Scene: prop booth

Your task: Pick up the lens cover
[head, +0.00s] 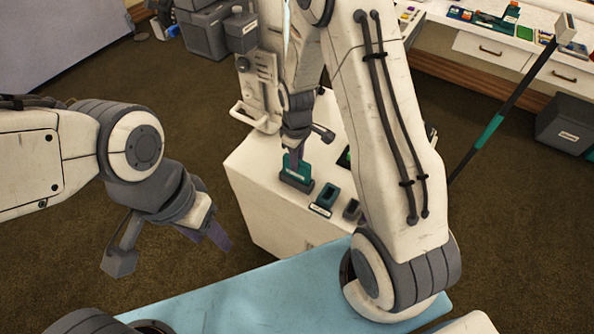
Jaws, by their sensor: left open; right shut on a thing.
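A teal upright piece, apparently the lens cover (291,174), sits in a dark holder (296,184) on the white cabinet (260,205). My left gripper (217,238) is open and empty, left of the cabinet, over the brown floor.
More small dark holders (326,197) stand on the cabinet, right of the teal piece. My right arm hides the cabinet's right part. A light blue surface (250,298) lies in front. A white desk (455,28) with small items and a pole (500,112) are at the right.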

